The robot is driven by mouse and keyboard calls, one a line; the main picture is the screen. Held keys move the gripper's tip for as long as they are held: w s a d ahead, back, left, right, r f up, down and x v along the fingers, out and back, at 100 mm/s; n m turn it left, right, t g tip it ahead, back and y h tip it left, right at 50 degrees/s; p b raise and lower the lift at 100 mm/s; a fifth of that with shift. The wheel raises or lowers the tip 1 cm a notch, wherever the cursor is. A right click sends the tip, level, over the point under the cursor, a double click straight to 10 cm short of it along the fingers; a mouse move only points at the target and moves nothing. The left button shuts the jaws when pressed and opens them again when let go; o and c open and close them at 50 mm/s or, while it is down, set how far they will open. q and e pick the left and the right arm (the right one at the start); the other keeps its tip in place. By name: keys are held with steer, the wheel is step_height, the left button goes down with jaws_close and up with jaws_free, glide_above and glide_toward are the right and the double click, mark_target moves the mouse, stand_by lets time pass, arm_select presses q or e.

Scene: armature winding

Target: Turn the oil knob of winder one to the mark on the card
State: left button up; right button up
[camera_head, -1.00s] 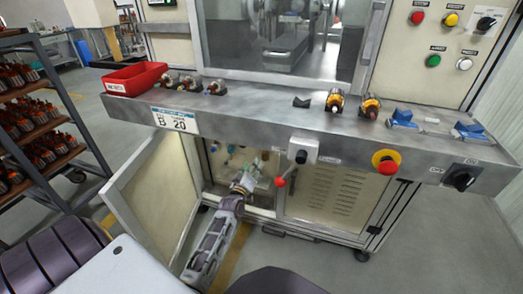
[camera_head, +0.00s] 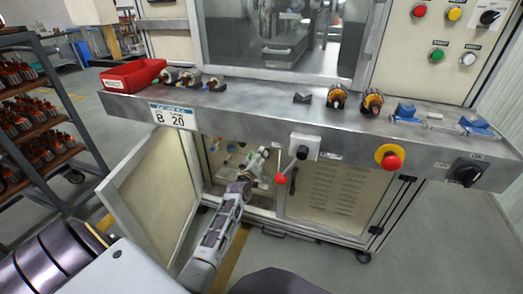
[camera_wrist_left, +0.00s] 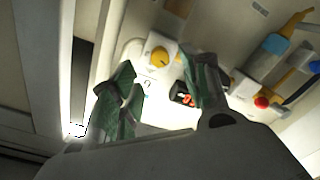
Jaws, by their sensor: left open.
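The card (camera_head: 173,117) on the front edge of the winder bench reads "B 20". Below it a cabinet door (camera_head: 152,205) stands open. My left gripper (camera_head: 257,160) reaches into that cabinet in the head view. In the left wrist view it (camera_wrist_left: 163,82) is open, with green-padded fingers spread and nothing between them. A yellow knob (camera_wrist_left: 160,57) on a pale round-cornered plate lies just beyond the gap between the fingertips, apart from them. Its scale and pointer are too small to read. My right gripper is not in view.
A red lever (camera_head: 281,178) hangs just right of my left arm. In the left wrist view a red-tipped fitting (camera_wrist_left: 262,102) and a blue-collared pipe (camera_wrist_left: 274,45) stand to the right. A small dark display (camera_wrist_left: 184,97) with red digits sits by the right finger. A red bin (camera_head: 133,75) sits on the bench.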

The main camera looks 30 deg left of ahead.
arm_select(q)
steer(key=b+x, duration=0.2)
steer(key=x, duration=0.4)
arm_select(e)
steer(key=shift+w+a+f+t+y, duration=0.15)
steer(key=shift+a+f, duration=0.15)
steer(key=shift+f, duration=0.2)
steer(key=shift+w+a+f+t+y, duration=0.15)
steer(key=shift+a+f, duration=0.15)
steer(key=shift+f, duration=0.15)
arm_select(q)
steer(key=shift+c, duration=0.2)
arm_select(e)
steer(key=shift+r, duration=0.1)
arm_select(q)
jaws_close()
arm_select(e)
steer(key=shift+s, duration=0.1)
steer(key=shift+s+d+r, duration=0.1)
